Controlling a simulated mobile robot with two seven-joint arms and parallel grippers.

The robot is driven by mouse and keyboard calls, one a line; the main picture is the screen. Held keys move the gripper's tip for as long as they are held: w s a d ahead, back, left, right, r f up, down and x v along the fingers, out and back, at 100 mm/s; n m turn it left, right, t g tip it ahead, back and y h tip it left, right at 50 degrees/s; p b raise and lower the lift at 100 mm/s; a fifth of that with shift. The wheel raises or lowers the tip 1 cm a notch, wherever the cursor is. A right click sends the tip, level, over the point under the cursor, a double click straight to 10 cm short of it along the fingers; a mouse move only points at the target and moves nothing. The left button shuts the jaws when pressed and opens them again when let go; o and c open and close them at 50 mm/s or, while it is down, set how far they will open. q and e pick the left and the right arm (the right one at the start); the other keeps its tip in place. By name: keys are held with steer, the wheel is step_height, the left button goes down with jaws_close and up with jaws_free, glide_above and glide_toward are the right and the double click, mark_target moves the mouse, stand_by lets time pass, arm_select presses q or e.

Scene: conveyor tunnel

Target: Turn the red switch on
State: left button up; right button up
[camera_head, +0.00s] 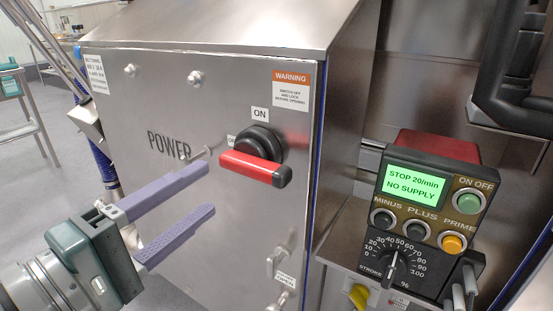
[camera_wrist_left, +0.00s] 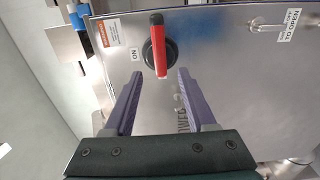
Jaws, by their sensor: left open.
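The red switch (camera_head: 256,168) is a red bar handle on a round black knob, mounted on the front of a steel cabinet (camera_head: 225,95). Its handle lies nearly horizontal, its right end slightly lower. The label "ON" (camera_head: 260,114) is above the knob; another label left of it is partly hidden. My left gripper (camera_head: 210,188) is open and empty, its purple fingers pointing at the handle's left end, apparently short of it. In the left wrist view, the red handle (camera_wrist_left: 158,45) appears beyond and between the fingertips (camera_wrist_left: 160,74). My right gripper is not in view.
A control box (camera_head: 425,215) with a green screen reading "STOP 20/min NO SUPPLY", several buttons and a dial stands right of the cabinet. A small metal latch (camera_head: 275,260) sticks out low on the cabinet. A black curved part (camera_head: 490,75) is at the top right.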

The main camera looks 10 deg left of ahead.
mark_target(236, 169)
arm_select(q)
steer(key=x, duration=0.6)
steer(key=shift+w+d+b, duration=0.15)
steer(key=shift+w+b, duration=0.15)
steer(key=shift+c, duration=0.2)
jaws_close()
stand_by(0.9)
